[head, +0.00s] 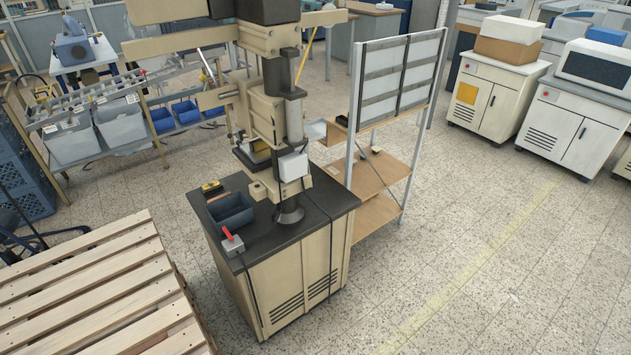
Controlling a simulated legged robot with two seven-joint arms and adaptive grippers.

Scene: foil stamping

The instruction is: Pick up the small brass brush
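A small yellow and black item (212,188) lies at the back left of the dark worktop (262,238), behind a dark divided bin. It may be the small brass brush, but it is too small to tell. No other brush can be made out. Neither of my grippers shows in the head view.
A beige stamping press (270,100) stands on the worktop over a beige cabinet (290,275). The dark bin (232,212) and a grey box with a red lever (232,244) are on its left. A wooden pallet (95,290) lies front left. Floor at right is clear.

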